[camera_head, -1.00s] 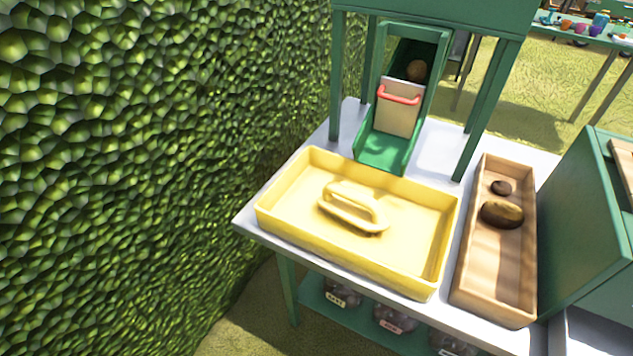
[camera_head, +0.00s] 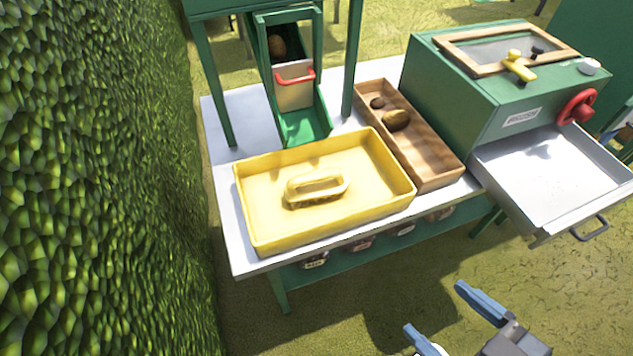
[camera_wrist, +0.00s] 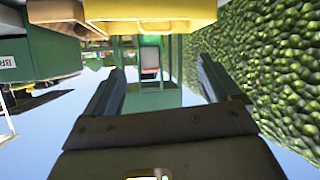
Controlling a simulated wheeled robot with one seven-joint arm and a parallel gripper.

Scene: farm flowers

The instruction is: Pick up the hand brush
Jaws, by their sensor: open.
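The hand brush (camera_head: 316,187) is yellow with a loop handle. It lies in a shallow yellow tray (camera_head: 250,222) on the white-topped table in the head view. My gripper (camera_head: 452,322) is at the bottom right of the head view, in front of the table and away from the brush. Its two fingers are apart with nothing between them. In the wrist view my gripper (camera_wrist: 160,85) also shows open and empty, and the yellow tray (camera_wrist: 150,12) shows at the top edge. The brush cannot be made out there.
A wooden tray (camera_head: 432,160) with two brown lumps stands right of the yellow tray. A green chute (camera_head: 304,127) with a red-handled gate stands behind. A green box (camera_head: 450,95) with an extended metal drawer (camera_head: 560,180) is at right. A hedge (camera_head: 90,180) fills the left.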

